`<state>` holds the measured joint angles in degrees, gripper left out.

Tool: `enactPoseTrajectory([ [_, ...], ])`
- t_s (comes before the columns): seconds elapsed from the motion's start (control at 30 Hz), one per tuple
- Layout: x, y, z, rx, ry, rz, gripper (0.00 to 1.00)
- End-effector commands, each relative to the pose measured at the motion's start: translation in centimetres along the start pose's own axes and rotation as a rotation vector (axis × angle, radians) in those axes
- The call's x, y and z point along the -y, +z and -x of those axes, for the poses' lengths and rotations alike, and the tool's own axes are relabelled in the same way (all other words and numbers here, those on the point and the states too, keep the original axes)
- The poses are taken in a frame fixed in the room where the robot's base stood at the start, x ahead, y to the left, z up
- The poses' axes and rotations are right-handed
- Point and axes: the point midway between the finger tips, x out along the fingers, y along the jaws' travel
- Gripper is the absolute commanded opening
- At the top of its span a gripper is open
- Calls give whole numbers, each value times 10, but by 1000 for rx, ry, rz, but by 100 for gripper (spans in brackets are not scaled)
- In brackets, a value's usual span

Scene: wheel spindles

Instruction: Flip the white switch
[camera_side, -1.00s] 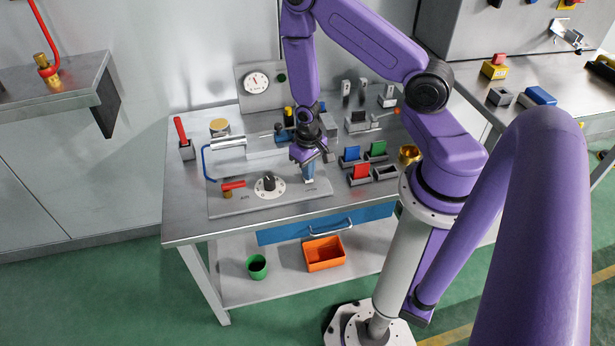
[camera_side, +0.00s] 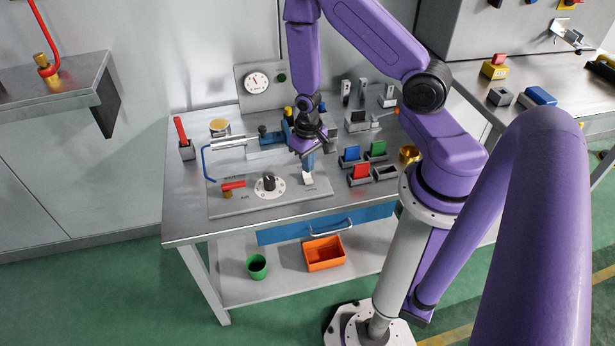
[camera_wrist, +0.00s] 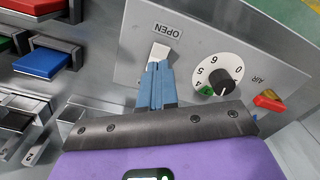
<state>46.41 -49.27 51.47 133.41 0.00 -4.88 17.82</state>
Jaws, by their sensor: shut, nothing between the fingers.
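The white switch (camera_side: 308,180) sits on the right part of the grey panel (camera_side: 235,203) on the workbench. In the wrist view the white switch (camera_wrist: 160,52) shows beside the word OPEN. My gripper (camera_side: 308,174) is over the panel with its blue fingers pointing down, right at the switch. In the wrist view the fingertips of my gripper (camera_wrist: 158,66) are together and empty, at the near edge of the switch. I cannot tell whether they touch it. The fingertips hide part of the switch's near side.
The panel also carries a numbered dial with a black knob (camera_side: 269,182) and a red-handled valve (camera_side: 232,187). Blue (camera_side: 351,153), green (camera_side: 377,148) and red (camera_side: 361,171) blocks in holders stand to the right. A gauge (camera_side: 256,83) is behind.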

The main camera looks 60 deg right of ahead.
Motion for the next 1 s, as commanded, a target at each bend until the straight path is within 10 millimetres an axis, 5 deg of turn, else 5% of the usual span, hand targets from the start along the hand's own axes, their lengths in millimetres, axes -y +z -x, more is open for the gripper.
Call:
enactPoseTrajectory([
  [0.5, 0, 0, 34, -2, -1, -1, 0],
  [1.0, 10, 1, 46, -6, -2, 53, 0],
])
